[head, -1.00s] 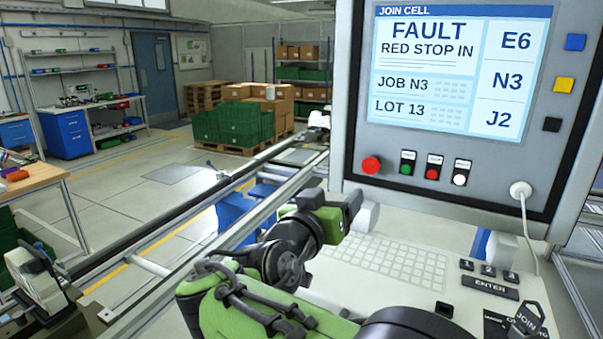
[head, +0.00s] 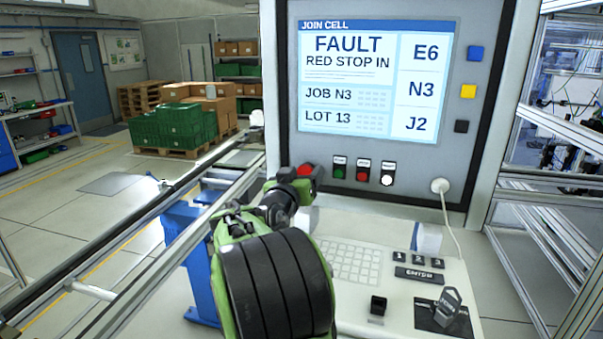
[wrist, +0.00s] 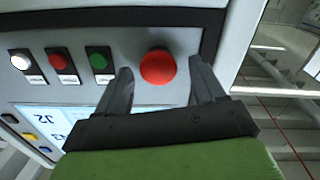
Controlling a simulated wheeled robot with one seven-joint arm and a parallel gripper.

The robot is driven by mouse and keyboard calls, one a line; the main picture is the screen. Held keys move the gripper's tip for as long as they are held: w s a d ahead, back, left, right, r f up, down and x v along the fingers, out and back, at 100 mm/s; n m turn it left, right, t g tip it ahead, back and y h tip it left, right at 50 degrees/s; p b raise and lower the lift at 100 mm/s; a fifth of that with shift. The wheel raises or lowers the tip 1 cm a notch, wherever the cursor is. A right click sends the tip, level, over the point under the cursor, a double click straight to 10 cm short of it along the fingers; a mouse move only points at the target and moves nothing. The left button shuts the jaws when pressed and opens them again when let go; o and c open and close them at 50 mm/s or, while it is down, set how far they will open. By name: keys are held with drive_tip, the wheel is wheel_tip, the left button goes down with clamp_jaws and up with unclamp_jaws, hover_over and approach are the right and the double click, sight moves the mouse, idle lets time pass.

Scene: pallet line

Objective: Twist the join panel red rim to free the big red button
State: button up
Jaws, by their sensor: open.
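The big red button (wrist: 157,67) is a round red mushroom head at the lower left of the join panel (head: 404,173). In the wrist view it shows between the two fingers of my gripper (wrist: 160,82), which is open. The fingers stand on either side of the button; I cannot tell how far they reach over its rim. In the head view my arm's end partly covers the button (head: 305,170). The panel screen (head: 365,80) reads FAULT, RED STOP IN.
Green (head: 340,172), red (head: 363,173) and white (head: 388,178) small buttons sit right of the big one in the head view. A keypad desk (head: 360,262) with a black key switch (head: 447,305) lies below. A rail (head: 150,235) runs along the left.

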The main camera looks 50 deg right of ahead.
drive_tip(key=c, duration=1.1)
drive_tip(key=shift+f+b, duration=0.1)
drive_tip(key=shift+b, duration=0.4)
drive_tip(key=m+b, duration=0.1)
drive_tip(key=b, duration=0.1)
drive_tip(key=m+b, duration=0.1)
drive_tip(key=b, duration=0.1)
drive_tip(key=shift+s+f+m+b, duration=0.1)
drive_tip(key=shift+f+m+b, duration=0.1)
drive_tip(key=shift+m+b, duration=0.15)
drive_tip(key=m+b, duration=0.2)
drive_tip(key=b, duration=0.1)
drive_tip(key=shift+r+m+b, duration=0.2)
drive_tip(key=shift+m+b, duration=0.9)
drive_tip(key=shift+m, duration=0.05)
